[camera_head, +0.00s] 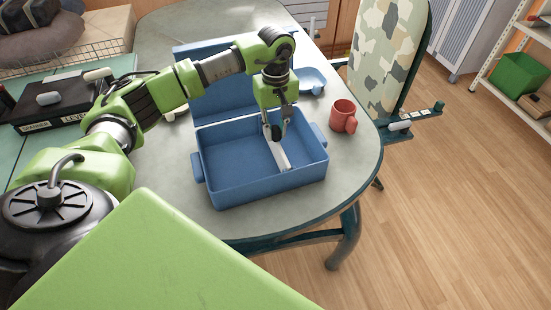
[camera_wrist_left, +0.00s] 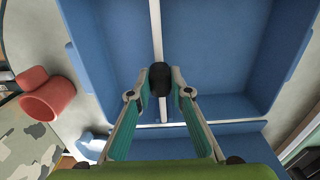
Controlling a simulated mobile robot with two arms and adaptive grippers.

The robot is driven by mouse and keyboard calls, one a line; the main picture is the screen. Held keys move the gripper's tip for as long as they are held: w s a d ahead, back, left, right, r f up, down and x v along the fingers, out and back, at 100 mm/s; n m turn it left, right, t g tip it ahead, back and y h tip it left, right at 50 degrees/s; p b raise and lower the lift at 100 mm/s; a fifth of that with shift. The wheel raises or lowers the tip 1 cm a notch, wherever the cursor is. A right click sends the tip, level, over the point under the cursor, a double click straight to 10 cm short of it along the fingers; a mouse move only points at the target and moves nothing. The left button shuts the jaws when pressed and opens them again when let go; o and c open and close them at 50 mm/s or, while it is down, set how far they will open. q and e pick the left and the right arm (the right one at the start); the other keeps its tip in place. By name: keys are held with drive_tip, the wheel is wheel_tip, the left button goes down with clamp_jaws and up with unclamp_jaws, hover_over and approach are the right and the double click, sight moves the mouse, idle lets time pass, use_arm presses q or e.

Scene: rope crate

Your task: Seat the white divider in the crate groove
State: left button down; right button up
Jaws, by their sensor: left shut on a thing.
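The blue crate (camera_head: 250,193) stands open on the table, and its inside fills much of the left wrist view (camera_wrist_left: 215,45). The white divider (camera_head: 283,158) is inside it, right of the middle, running from the back towards the front wall. In the left wrist view the divider (camera_wrist_left: 156,28) is a straight white strip between two bare blue floor areas. My left gripper (camera_head: 273,131) is shut on the divider from above, near the back wall. The dark fingertips (camera_wrist_left: 160,79) hide the held part. I cannot tell whether its ends sit in a groove. My right gripper is not in view.
A blue panel (camera_head: 212,92) rises behind the crate. A red mug (camera_head: 343,116) stands right of the crate, and a small blue dish (camera_head: 312,80) is behind it. A camouflage-covered board (camera_head: 388,55) is beyond the table's right edge. The table is clear in front.

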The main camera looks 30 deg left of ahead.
use_arm(q)
drive_tip(key=shift+f+b, duration=0.35)
drive_tip(key=shift+f, duration=0.15)
idle(0.3)
drive_tip(key=c, duration=1.8)
unclamp_jaws()
wheel_tip(320, 180, up, 12)
drive_tip(key=shift+s+f, duration=0.1)
